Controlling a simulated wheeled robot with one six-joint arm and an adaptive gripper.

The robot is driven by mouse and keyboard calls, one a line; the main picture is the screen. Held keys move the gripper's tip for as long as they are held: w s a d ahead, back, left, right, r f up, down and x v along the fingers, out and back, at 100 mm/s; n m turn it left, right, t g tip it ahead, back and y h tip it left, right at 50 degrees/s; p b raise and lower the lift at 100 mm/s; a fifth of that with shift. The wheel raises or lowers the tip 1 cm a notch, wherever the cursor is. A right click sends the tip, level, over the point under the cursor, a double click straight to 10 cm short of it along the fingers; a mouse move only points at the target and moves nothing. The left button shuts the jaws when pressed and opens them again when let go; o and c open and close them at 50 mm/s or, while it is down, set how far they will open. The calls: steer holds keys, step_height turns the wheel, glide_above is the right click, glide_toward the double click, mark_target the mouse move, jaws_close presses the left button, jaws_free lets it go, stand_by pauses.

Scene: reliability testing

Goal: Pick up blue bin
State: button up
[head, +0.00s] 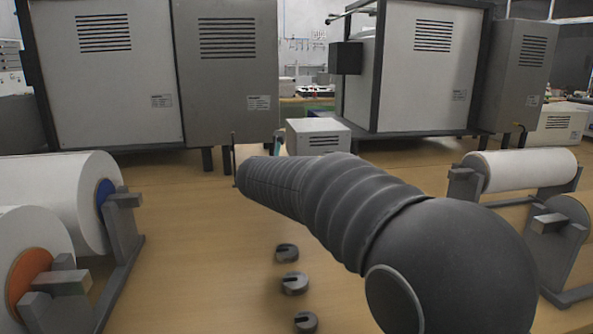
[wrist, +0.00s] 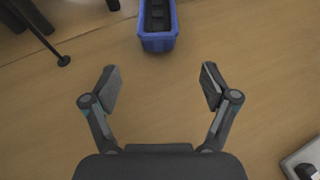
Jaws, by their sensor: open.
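The blue bin (wrist: 158,42) is at the top middle of the wrist view, partly cut off by the upper edge. Dark items lie inside it. My gripper (wrist: 158,86) is open and empty, with its two fingers spread apart below the bin in the picture. The fingers are apart from the bin, and bare table shows between them. In the head view my dark ribbed arm covers the middle of the table, and neither the gripper's fingers nor the blue bin can be made out there.
White rolls on stands (head: 68,190) are at the left, with another roll (head: 525,170) at the right. Several slotted grey weights (head: 295,283) lie on the wooden table (head: 190,260). Large grey cabinets (head: 105,75) stand behind. A grey-white object (wrist: 303,158) sits at the wrist view's lower right.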

steer(key=x, duration=0.9)
steer(key=shift+a, duration=0.2)
steer(key=shift+r+p+x, duration=0.2)
steer(key=shift+p+x, duration=0.1)
steer(key=shift+x, duration=1.05)
steer(key=shift+r+p+x, duration=0.15)
steer(key=shift+p+x, duration=0.15)
steer(key=shift+x, duration=1.05)
steer(key=shift+w+d, duration=0.1)
steer(key=c, duration=1.4)
